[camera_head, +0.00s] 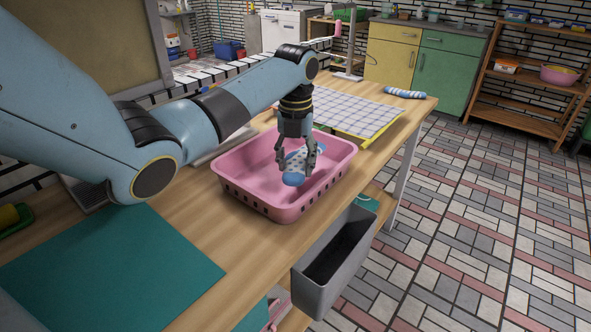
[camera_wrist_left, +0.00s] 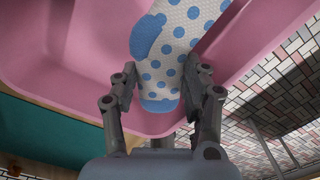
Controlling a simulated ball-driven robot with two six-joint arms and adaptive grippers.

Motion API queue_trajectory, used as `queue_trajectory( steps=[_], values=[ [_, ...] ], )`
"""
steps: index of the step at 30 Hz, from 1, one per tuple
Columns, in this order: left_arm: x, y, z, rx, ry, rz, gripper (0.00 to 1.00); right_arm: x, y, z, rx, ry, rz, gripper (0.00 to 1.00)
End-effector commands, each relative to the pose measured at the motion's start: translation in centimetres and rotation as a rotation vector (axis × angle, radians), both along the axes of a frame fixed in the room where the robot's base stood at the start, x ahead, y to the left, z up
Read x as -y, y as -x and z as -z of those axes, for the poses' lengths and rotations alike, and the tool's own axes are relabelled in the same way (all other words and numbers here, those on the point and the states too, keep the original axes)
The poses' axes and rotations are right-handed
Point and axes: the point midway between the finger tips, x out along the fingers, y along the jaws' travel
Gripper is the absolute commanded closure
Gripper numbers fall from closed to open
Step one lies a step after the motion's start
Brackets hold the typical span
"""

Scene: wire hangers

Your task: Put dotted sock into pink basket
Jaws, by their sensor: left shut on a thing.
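The dotted sock (camera_head: 295,167) is white with blue dots and a blue toe and heel. My left gripper (camera_head: 296,150) is shut on it, inside the outline of the pink basket (camera_head: 248,197) in the head view. In the left wrist view the sock (camera_wrist_left: 172,42) extends from between the fingers (camera_wrist_left: 160,92) over the pink basket (camera_wrist_left: 90,40). I cannot tell whether the sock touches the basket floor. The basket stands on the wooden table and looks otherwise empty. My right gripper is not in view.
A checked cloth board (camera_head: 350,108) lies behind the basket, with a striped sock (camera_head: 404,93) at the table's far end. A teal mat (camera_head: 110,270) covers the near left. A grey bin (camera_head: 335,262) hangs at the table's right edge.

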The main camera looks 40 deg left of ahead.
Motion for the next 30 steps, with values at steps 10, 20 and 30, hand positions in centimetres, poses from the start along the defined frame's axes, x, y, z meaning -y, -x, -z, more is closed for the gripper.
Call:
queue_trajectory(
  steps=[10, 20, 30],
  values=[
    [0.0, 0.0, 3.2, -0.001, 0.000, 0.000, 0.74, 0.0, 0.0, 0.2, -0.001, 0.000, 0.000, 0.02],
    [0.0, 0.0, 3.8, -0.004, 0.000, 0.000, 0.74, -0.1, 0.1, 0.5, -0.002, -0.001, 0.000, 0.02],
    [0.0, 0.0, 4.4, -0.001, 0.000, 0.000, 0.52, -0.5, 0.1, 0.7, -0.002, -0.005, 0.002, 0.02]
  ],
)
